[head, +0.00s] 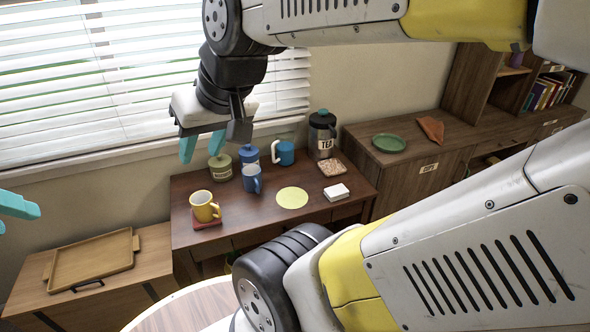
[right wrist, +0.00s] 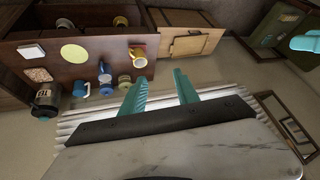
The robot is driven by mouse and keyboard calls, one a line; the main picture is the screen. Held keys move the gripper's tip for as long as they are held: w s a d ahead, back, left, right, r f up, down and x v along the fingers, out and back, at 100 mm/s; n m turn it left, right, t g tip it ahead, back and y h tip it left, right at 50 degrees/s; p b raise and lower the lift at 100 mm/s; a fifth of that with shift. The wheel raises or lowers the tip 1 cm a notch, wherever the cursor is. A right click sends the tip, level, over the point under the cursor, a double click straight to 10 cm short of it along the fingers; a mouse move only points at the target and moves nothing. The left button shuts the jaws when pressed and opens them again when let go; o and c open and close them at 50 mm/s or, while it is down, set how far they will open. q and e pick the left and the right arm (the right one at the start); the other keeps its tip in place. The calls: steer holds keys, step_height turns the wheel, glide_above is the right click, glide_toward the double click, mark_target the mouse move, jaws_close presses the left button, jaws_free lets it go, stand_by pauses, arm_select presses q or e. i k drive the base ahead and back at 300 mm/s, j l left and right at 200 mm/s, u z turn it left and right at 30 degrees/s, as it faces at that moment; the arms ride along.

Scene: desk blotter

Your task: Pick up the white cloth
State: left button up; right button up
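A small white folded block-like thing, likely the white cloth (head: 336,192), lies on the right front part of the dark wooden desk (head: 240,228). It also shows at the upper left of the right wrist view (right wrist: 31,51). My right gripper (head: 202,147) is open and empty, in the air toward the window, left of and well away from the white thing. Its two teal fingers stand apart in the right wrist view (right wrist: 160,92). My left gripper (head: 12,212) shows only partly at the left edge, with two teal fingertips apart and nothing seen between them.
On the desk are a yellow mug (head: 204,207) on a red coaster, blue mugs (head: 252,180), canisters (head: 220,167), a tea jar (head: 322,135), a yellow-green disc (head: 292,198) and a speckled square (head: 332,167). A cabinet holds a green plate (head: 388,143) and rust-coloured cloth (head: 431,129). A tray (head: 92,262) lies left.

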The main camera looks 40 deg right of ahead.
mark_target(337, 193)
steer(key=z, duration=1.8)
